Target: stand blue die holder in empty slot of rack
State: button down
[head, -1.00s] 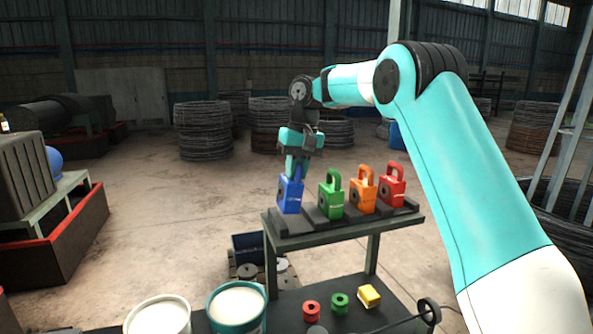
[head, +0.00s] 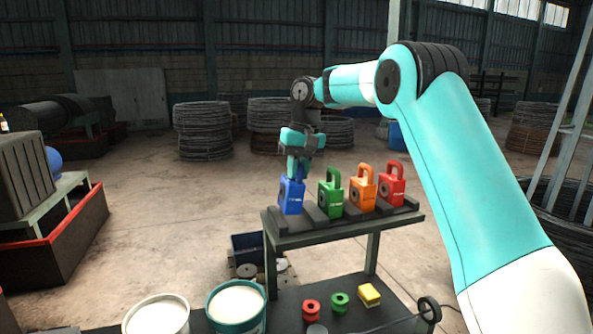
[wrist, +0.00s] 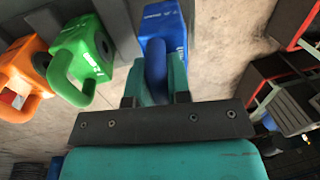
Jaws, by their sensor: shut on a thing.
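The blue die holder (head: 291,196) is upright at the left end of the rack (head: 345,220), beside the green die holder (head: 330,196). My gripper (head: 298,172) is above it, shut on its handle. In the wrist view the blue holder (wrist: 165,30) has its handle between the fingers of my gripper (wrist: 158,88). The holder's base is at the rack's top in the leftmost place; I cannot tell if it is fully seated. The orange die holder (head: 363,192) and red die holder (head: 392,188) stand farther right on the rack.
Below are a white tub (head: 157,316), a teal tub (head: 236,305), and small red (head: 311,310), green (head: 340,302) and yellow (head: 369,294) pieces on a dark bench. Wire coils stand on the floor behind. The green holder is close on one side.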

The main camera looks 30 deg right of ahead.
jog(key=shift+s+d, duration=0.35)
jog(key=shift+d, duration=0.3)
jog(key=shift+f+b, duration=1.35)
jog(key=shift+f, duration=0.25)
dwell(0.4)
jog(key=shift+s+f, duration=0.15)
jog(key=shift+f, duration=0.15)
jog(key=c, duration=1)
grip_release()
jog(key=o, duration=0.6)
jog(key=shift+d+f, duration=0.1)
